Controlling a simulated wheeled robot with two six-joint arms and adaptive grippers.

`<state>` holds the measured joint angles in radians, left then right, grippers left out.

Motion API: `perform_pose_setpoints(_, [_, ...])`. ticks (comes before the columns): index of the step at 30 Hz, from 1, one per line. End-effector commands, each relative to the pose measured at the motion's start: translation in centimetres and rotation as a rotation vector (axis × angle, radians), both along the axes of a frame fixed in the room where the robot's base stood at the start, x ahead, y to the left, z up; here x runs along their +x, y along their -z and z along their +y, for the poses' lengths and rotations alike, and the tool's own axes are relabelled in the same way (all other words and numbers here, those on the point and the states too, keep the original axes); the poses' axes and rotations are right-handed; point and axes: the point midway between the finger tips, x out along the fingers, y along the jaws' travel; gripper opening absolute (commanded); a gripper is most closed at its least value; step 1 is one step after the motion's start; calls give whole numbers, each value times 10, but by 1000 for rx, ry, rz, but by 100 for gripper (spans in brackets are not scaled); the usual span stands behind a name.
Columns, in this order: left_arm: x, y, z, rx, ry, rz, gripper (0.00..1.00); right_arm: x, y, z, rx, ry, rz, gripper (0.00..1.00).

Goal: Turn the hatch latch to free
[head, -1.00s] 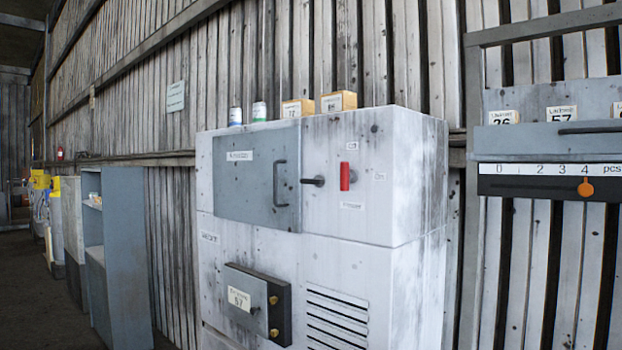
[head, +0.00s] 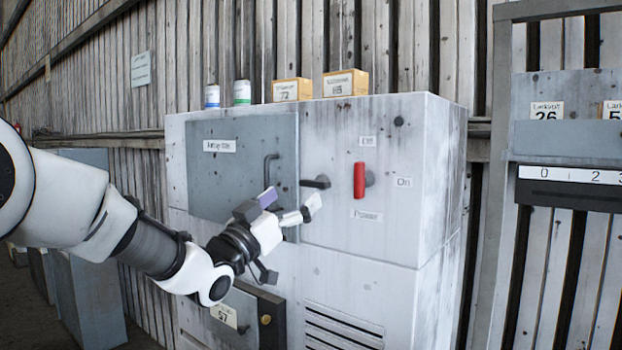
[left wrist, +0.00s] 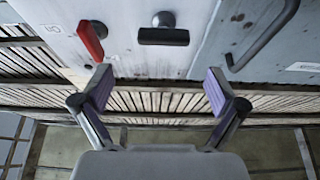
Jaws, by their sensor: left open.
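The hatch latch (head: 316,182) is a short black handle on a round pivot, just right of the grey hatch door (head: 228,160). Its bar lies level, its end pointing left to the door's edge. In the left wrist view the latch (left wrist: 163,37) is at top centre, with the door (left wrist: 262,40) at right. My left gripper (head: 290,204) is open and empty, in front of the cabinet and slightly below the latch. In the left wrist view its fingers (left wrist: 158,85) are spread wide, apart from the latch. My right gripper is not in view.
A red power handle (head: 359,180) hangs upright just right of the latch. The door has a fixed pull handle (head: 268,180). Small boxes (head: 292,90) and cans (head: 242,92) stand on the cabinet (head: 440,200). A lower box with a knob (head: 265,320) sticks out below.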

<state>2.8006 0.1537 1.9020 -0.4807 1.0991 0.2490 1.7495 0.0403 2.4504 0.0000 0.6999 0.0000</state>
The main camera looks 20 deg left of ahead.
Motion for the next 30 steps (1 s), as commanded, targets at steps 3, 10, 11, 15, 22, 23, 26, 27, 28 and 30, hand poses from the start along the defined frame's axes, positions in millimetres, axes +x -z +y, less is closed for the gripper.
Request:
perform_pose_setpoints(3, [18, -11, -7, 3, 1, 4, 96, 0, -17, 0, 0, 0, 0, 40])
perform_pose_setpoints(10, [55, -25, -20, 2, 1, 5, 96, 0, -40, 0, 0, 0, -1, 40])
perform_pose_setpoints(11, [57, -26, -21, 2, 0, 6, 96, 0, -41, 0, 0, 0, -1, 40])
perform_pose_setpoints(15, [63, -25, -23, 0, 0, 6, 96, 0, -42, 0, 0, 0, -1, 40])
perform_pose_setpoints(22, [63, -24, -23, 0, 0, 6, 71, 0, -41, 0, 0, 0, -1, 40])
perform_pose_setpoints(23, [63, -24, -23, 0, 0, 6, 60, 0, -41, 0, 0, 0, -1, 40])
perform_pose_setpoints(26, [62, -24, -23, 0, 0, 6, 36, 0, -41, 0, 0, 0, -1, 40])
perform_pose_setpoints(27, [63, -24, -23, 0, 0, 6, 36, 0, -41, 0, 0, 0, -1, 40])
perform_pose_setpoints(28, [63, -24, -23, 0, 0, 6, 36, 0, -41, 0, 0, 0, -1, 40])
perform_pose_setpoints(30, [63, -24, -22, 0, 0, 7, 36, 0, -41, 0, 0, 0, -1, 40])
